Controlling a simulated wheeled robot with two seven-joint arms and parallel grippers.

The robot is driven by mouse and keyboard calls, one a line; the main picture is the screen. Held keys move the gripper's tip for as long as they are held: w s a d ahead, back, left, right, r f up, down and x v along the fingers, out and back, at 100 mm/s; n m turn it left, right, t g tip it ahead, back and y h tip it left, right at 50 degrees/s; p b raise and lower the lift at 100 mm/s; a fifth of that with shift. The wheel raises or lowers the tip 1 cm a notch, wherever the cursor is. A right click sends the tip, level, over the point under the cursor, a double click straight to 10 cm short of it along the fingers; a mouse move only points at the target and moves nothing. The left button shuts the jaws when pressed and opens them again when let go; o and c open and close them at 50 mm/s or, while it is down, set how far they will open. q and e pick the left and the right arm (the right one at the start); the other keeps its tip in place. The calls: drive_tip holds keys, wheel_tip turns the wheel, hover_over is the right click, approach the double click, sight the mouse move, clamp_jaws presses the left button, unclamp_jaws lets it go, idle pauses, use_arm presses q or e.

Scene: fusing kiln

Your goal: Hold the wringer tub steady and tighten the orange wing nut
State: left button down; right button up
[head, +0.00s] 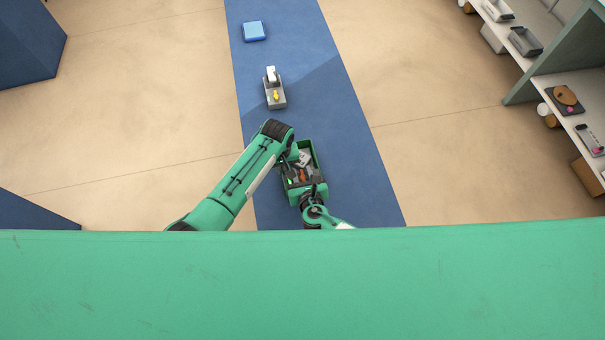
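The wringer tub (317,160) appears as a small green-walled box with a dark and grey interior, on the blue strip just beyond my green front. A small orange patch (303,175) shows inside it; it may be the wing nut, but it is too small to make out its shape. My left arm reaches in from the left, and its gripper (291,170) is at the tub's left side, partly hidden by the arm. My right gripper (309,191) is at the tub's near edge. The fingers of both are too small and covered to read, and contact is unclear.
On the blue strip (350,165) beyond the tub stand a grey block with white and yellow parts (275,95) and a blue box (254,31). Shelves with trays (525,41) line the right. Blue blocks stand at the left. The tan floor is clear.

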drive_tip(key=shift+s, duration=0.2)
drive_tip(key=shift+s+d, duration=0.1)
drive_tip(key=shift+s, duration=0.15)
drive_tip(key=v, duration=1.1)
drive_tip(key=shift+r, duration=0.2)
use_arm(q)
drive_tip(key=c, duration=1.6)
unclamp_jaws()
drive_tip(key=shift+o, duration=0.2)
drive_tip(key=shift+r, duration=0.1)
